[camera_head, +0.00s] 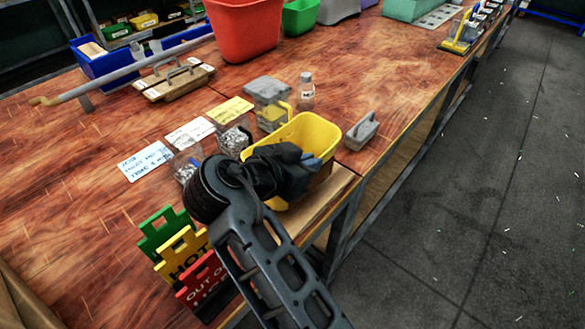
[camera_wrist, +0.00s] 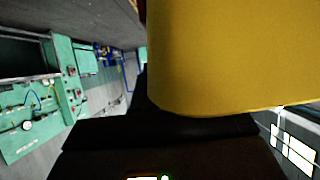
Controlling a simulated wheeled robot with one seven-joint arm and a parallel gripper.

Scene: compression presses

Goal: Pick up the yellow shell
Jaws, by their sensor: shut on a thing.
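The yellow shell (camera_head: 322,130) is an open, bin-like yellow container near the table's front edge in the head view. My gripper (camera_head: 308,163) is at its near side and covers part of its front wall. In the wrist view the shell's smooth yellow wall (camera_wrist: 225,55) fills the upper right, right against my dark gripper (camera_wrist: 190,122). My gripper is shut on the shell. The grip itself and the shell's underside are mostly hidden, so I cannot tell whether it is clear of the surface.
Clear boxes of small parts (camera_head: 235,137), a lidded grey container (camera_head: 268,90), a bottle (camera_head: 306,91) and a grey handled block (camera_head: 362,130) stand close by. Green, yellow and red signs (camera_head: 183,250) stand near left. A red bin (camera_head: 243,30) is behind. The aisle floor (camera_head: 470,180) is clear.

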